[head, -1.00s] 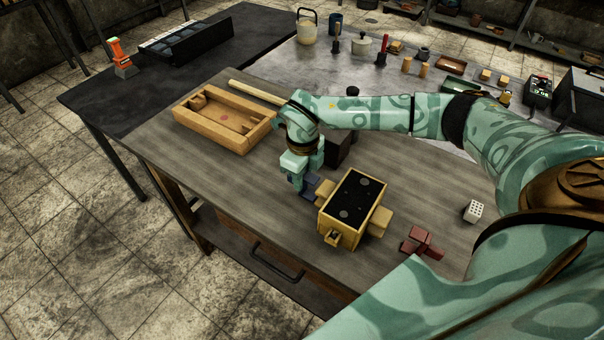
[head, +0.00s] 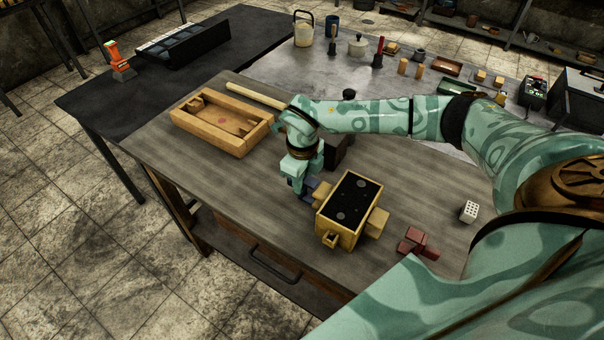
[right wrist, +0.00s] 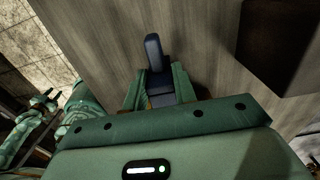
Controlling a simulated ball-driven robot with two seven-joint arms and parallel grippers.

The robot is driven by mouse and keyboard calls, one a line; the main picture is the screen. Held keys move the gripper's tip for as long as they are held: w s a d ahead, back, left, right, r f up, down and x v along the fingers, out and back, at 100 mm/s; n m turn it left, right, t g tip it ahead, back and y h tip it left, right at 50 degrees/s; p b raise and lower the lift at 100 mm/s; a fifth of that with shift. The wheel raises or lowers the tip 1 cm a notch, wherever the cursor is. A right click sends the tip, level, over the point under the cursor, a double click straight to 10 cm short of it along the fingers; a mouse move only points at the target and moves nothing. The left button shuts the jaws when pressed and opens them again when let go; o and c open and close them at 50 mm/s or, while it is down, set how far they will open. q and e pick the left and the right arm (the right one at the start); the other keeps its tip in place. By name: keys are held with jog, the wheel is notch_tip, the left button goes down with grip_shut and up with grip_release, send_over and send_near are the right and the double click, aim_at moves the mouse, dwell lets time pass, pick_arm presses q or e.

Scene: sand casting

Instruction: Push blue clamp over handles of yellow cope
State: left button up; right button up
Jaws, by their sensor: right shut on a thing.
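The yellow cope (head: 333,213) is a box filled with black sand on the workbench, with a block-like handle on its right side. My right gripper (head: 298,186) is at the cope's left side, pointing down and shut on the blue clamp (head: 314,190). The clamp lies low by the cope's left handle; the gripper partly hides it, and I cannot tell how far it is over the handle. In the right wrist view the dark blue clamp (right wrist: 153,54) sticks out between the fingers (right wrist: 155,88).
A red clamp (head: 418,243) lies to the right of the cope. A dark block (head: 340,152) stands behind the gripper. A wooden frame (head: 217,133) lies at the back left, with a pale rod (head: 254,95) behind it. A white perforated block (head: 468,211) is at right.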

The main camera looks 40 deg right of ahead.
aim_at(314, 183)
jog(key=shift+s+d+p, duration=0.3)
jog(key=shift+s+p, duration=0.45)
jog(key=shift+p, duration=0.1)
jog(key=shift+s+d+p, duration=0.3)
jog(key=shift+s+p, duration=0.4)
jog(key=shift+p, duration=0.1)
dwell(1.9)
jog(key=o, duration=1.1)
jog(key=shift+o, duration=0.2)
notch_tip(314, 183, up, 16)
jog(key=p, duration=0.2)
jog(key=shift+r, duration=0.15)
